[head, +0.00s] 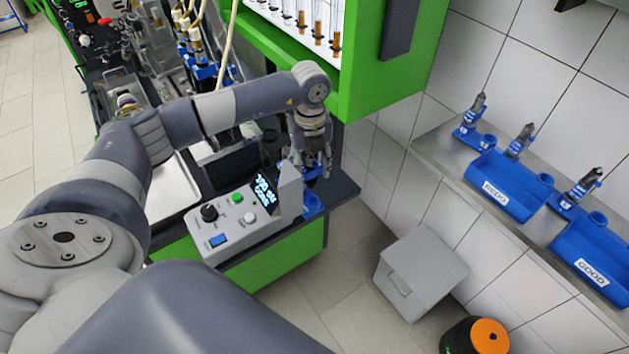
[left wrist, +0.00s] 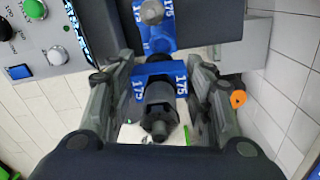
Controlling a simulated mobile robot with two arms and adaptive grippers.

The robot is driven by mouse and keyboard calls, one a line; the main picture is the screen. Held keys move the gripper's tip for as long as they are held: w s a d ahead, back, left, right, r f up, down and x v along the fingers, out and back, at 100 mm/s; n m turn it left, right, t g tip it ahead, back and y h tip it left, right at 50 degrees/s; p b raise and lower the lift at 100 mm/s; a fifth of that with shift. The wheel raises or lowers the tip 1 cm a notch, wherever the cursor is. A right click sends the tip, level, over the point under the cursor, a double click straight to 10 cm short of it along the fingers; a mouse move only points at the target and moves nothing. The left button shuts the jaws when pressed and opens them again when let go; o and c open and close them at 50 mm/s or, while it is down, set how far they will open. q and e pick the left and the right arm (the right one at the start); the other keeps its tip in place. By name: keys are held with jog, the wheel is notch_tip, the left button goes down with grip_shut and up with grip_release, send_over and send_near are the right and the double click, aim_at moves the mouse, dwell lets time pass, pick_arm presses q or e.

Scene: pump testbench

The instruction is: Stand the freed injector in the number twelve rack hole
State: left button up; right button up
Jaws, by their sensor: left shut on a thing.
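My left gripper (head: 318,172) is over the right end of the bench, beside the control box. In the left wrist view its two fingers stand on both sides of a dark injector (left wrist: 159,112), and it is shut on it. A blue block marked 175 (left wrist: 160,72) surrounds the injector's body. A second blue piece with a grey round cap (left wrist: 152,12) lies just beyond. A blue holder (head: 312,205) shows below the gripper in the head view; whether the injector touches it is unclear. No rack hole marked twelve can be read. My right gripper is out of view.
A control box (head: 236,222) with knobs and buttons stands close by the gripper. A green cabinet (head: 392,75) overhangs above. A wall shelf carries blue REDO (head: 508,188) and GOOD (head: 598,258) bins and several upright injectors. A grey bin (head: 420,272) stands on the floor.

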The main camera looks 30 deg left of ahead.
aim_at(312, 187)
pick_arm(q)
notch_tip(312, 187, down, 2)
jog(key=shift+w+d+f+b, duration=0.1)
jog(key=shift+f+b, duration=0.15)
jog(key=shift+b, duration=0.6)
jog(key=shift+f, duration=0.3)
jog(key=shift+f+b, duration=0.8)
jog(key=shift+f, duration=0.45)
jog(key=shift+f+b, duration=0.1)
jog(key=shift+b, duration=0.25)
jog(key=shift+f+b, duration=0.85)
jog(key=shift+f, duration=0.3)
